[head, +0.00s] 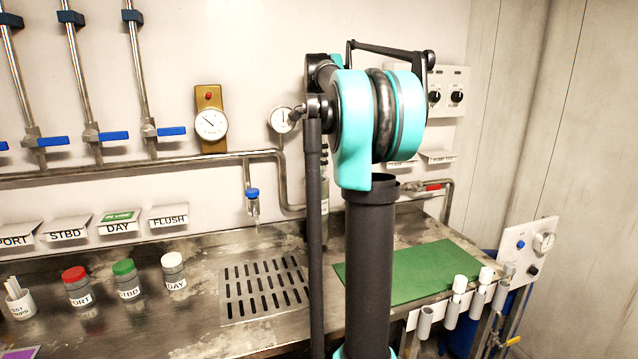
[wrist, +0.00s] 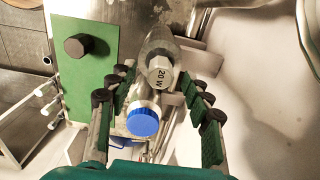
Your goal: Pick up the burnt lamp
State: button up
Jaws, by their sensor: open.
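My gripper (wrist: 160,88) is open in the wrist view, with its green-padded fingers apart. A grey hexagonal end marked "20 W" (wrist: 159,72), on a rounded metal body, shows between the fingertips. I cannot tell its depth from the fingers, and they do not appear closed on it. A dark, faceted knob-like piece (wrist: 78,45) stands on the green mat to the left. No piece is labelled as burnt, so I cannot tell which is the burnt lamp. In the head view my arm hides part of the mat, and my gripper is out of sight.
A blue cap (wrist: 142,122) lies between the fingers, nearer the palm. The green mat (head: 410,270) and drain grate (head: 264,288) are on the steel counter. Capped jars (head: 127,280) stand at left. White-topped tubes (head: 459,284) line the front edge. Pipes and a gauge (head: 211,124) are behind.

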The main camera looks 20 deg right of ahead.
jog(key=shift+f, duration=0.95)
grip_shut()
jog(key=shift+r, duration=0.1)
notch_tip(320, 180, up, 20)
dwell(0.4)
